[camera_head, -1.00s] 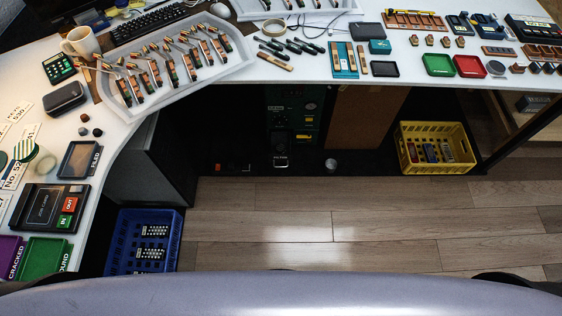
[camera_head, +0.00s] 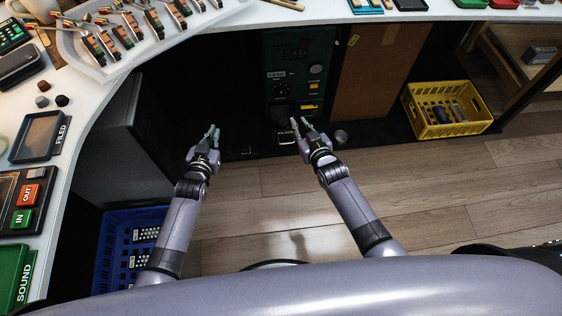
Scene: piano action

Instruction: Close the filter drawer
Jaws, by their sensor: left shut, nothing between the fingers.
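The filter drawer (camera_head: 286,136) is a small black drawer with a light label at the foot of the dark green machine (camera_head: 300,70), under the desk. It appears to stick out from the machine's front. My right gripper (camera_head: 299,120) is just right of the drawer in the picture, its fingers apart with nothing between them. I cannot tell whether it touches the drawer. My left gripper (camera_head: 211,130) is shut and empty, well to the left of the drawer. The drawer's inside is not clearly visible.
A brown panel (camera_head: 378,75) stands right of the machine. A yellow crate (camera_head: 458,128) with items is further right, and a blue crate (camera_head: 112,250) is at lower left. A small grey cylinder (camera_head: 341,137) is near the drawer. The curved white desk (camera_head: 90,120) borders the left.

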